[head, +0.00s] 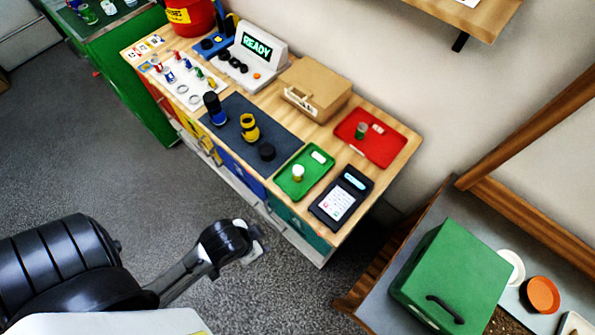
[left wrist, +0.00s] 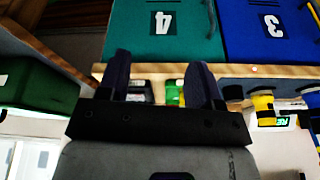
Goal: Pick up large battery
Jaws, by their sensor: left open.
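Several small batteries or cylinders (head: 187,64) stand on the white board at the back left of the bench; I cannot tell which is the large battery. A blue-and-black cylinder (head: 214,110) and a yellow-and-black cylinder (head: 249,127) stand on the dark mat (head: 232,108). The yellow one seems to show in the left wrist view (left wrist: 263,108). My left gripper (head: 260,240) is off the bench's front edge, apart from everything on it. In the left wrist view its fingers (left wrist: 160,85) are apart and empty. My right gripper is not in view.
The bench holds a green tray (head: 287,185) with a white jar, a red tray (head: 395,145), a black device (head: 341,198), a cardboard-coloured case (head: 316,88) and a READY display (head: 258,45). A green box (head: 452,270) stands at lower right. Open floor lies left of the bench.

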